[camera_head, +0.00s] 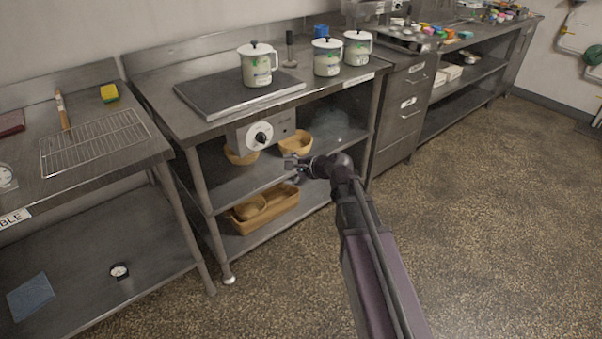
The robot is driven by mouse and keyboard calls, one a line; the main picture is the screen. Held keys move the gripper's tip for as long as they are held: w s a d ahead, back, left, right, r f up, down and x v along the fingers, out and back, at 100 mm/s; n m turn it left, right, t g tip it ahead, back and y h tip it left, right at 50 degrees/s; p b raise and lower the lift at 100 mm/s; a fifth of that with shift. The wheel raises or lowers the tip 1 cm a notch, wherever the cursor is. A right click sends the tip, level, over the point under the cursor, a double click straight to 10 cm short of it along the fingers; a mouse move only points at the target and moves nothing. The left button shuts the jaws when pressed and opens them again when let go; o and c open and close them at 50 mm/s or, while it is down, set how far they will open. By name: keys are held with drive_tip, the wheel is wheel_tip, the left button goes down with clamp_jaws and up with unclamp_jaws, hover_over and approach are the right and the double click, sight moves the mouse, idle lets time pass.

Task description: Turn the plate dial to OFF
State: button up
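The plate dial (260,138) is a round white disc with a dark knob at its centre. It sits on a grey control box (285,125) under the front edge of the table, below a dark flat hot plate (238,89). The dial's lettering is too small to read. My gripper (287,162) is to the right of the dial and a little lower in the picture, apart from it. Its fingers are small and dark, and I cannot tell whether they are open or shut. My arm reaches up from the bottom of the picture.
A lidded white pot (257,68) stands on the hot plate, and two similar pots (327,58) stand to its right. Wooden bowls (296,144) and a wooden tray (278,207) lie on shelves below. A wire rack (95,141) is on the left table. The floor at right is clear.

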drive_tip(key=s+d+r+n+g+h+p, duration=0.1)
drive_tip(key=s+d+n+g+h+p, duration=0.2)
drive_tip(key=s+n+p, duration=0.3)
drive_tip(key=shift+s+d+r, duration=0.15)
drive_tip(key=shift+s+r, duration=0.15)
drive_tip(key=shift+s, duration=0.15)
idle(0.5)
drive_tip(key=s+d+f+n+g+h, duration=0.2)
drive_tip(key=s+d+n+h, duration=0.2)
drive_tip(key=s+d, duration=0.25)
drive_tip(key=s+d+f+n+g+h, duration=0.3)
drive_tip(key=s+d+n, duration=0.15)
drive_tip(key=s, duration=0.25)
wheel_tip(320, 180, up, 13)
drive_tip(key=p, duration=1.3)
drive_tip(key=shift+w, duration=0.35)
